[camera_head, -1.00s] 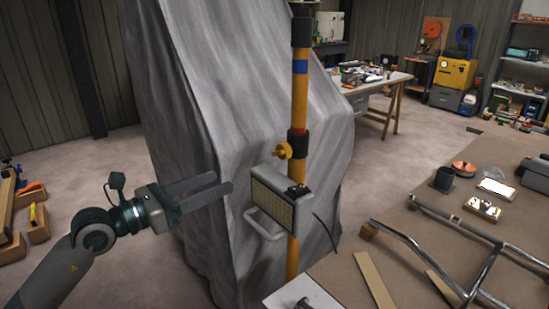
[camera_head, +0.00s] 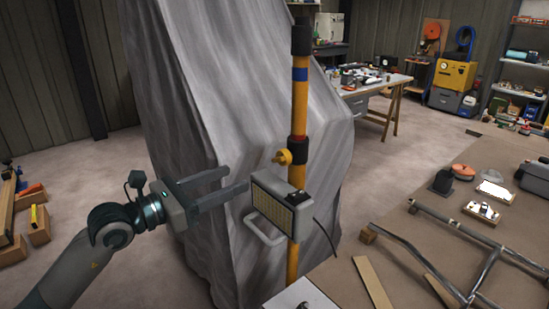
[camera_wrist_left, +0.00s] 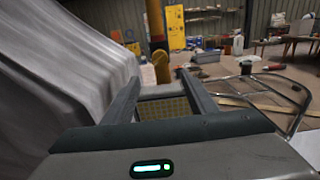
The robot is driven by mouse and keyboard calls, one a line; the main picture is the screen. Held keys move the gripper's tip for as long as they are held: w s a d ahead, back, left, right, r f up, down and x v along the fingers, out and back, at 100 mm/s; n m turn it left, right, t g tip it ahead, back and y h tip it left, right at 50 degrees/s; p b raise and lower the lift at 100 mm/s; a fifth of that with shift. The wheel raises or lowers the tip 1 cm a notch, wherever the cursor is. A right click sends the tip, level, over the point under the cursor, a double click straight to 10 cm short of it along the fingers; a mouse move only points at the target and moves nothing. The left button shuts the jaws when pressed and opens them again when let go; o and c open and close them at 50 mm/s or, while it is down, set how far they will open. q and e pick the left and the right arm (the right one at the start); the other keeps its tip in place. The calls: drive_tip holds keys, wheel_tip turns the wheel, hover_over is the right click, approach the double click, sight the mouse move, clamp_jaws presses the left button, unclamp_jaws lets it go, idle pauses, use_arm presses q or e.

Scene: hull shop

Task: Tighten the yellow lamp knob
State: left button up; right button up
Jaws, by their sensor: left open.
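The yellow lamp knob (camera_head: 283,157) sticks out to the left of a black clamp collar (camera_head: 297,145) on an upright yellow pole (camera_head: 299,105). A grey work lamp (camera_head: 279,209) with a yellowish panel and a handle hangs on the pole just below the knob. My left gripper (camera_head: 239,179) is open and empty, left of the knob and slightly lower, apart from it. In the left wrist view the knob (camera_wrist_left: 162,68) shows beyond and between the fingers (camera_wrist_left: 160,87), with the lamp panel (camera_wrist_left: 165,107) below it. My right gripper is not in view.
A large grey sheeted shape (camera_head: 200,120) stands close behind the pole and my left gripper. A cable (camera_head: 325,238) hangs beside the lamp. Open floor (camera_head: 70,185) lies to the left.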

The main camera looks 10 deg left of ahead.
sight(276, 161)
use_arm(q)
drive_tip(key=p+x, duration=0.4)
drive_tip(key=x, duration=0.8)
drive_tip(key=shift+w+d+r+p, duration=0.15)
drive_tip(key=shift+w+d+p, duration=0.1)
drive_tip(key=shift+p, duration=0.15)
drive_tip(key=shift+w+d, duration=0.3)
drive_tip(key=shift+w, duration=0.1)
drive_tip(key=shift+c, duration=0.3)
drive_tip(key=c, duration=1)
